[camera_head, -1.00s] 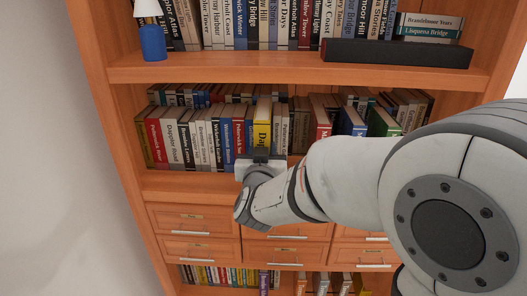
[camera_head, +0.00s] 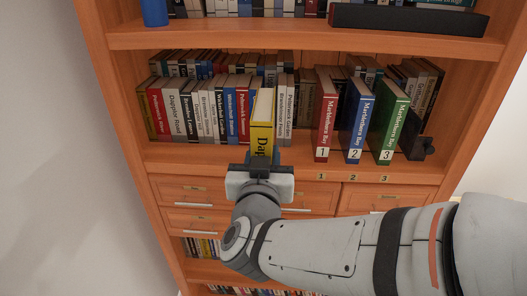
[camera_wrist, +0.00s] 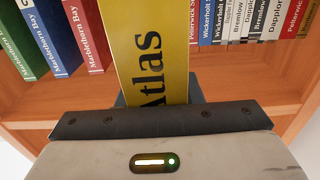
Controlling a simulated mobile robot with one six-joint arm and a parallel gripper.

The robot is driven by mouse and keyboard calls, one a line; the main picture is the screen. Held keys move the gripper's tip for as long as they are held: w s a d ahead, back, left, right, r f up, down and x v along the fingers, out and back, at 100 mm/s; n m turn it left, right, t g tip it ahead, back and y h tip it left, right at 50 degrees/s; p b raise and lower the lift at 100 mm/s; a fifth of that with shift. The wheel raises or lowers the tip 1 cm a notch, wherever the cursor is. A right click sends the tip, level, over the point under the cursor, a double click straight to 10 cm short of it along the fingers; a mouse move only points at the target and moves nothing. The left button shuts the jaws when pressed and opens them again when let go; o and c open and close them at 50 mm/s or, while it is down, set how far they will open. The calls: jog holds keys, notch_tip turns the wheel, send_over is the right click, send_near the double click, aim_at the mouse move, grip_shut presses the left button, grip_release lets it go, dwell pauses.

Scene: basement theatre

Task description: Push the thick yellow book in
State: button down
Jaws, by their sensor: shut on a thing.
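The thick yellow book (camera_head: 261,136) stands upright in the middle shelf row. Its spine juts forward past the thin books to its left. In the wrist view the yellow spine (camera_wrist: 150,50), with the letters "Atlas", fills the middle. My gripper (camera_head: 261,164) is in front of the shelf at the lower part of this spine, shut on the book. In the wrist view dark finger parts show on both sides of the spine, just beyond the gripper body (camera_wrist: 160,122). The fingertips and the bottom of the book are hidden.
Thin books (camera_head: 205,112) stand close on the left. Red (camera_head: 324,125), blue (camera_head: 355,125) and green (camera_head: 389,128) numbered volumes stand to the right, with a black bookend (camera_head: 415,138) beyond. Drawers (camera_head: 187,190) lie below; a shelf board (camera_head: 230,38) runs above.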

jog(key=shift+w, duration=0.15)
jog(key=w+b, duration=0.4)
jog(key=w, duration=1.5)
jog(key=shift+r, duration=0.25)
dwell(3.0)
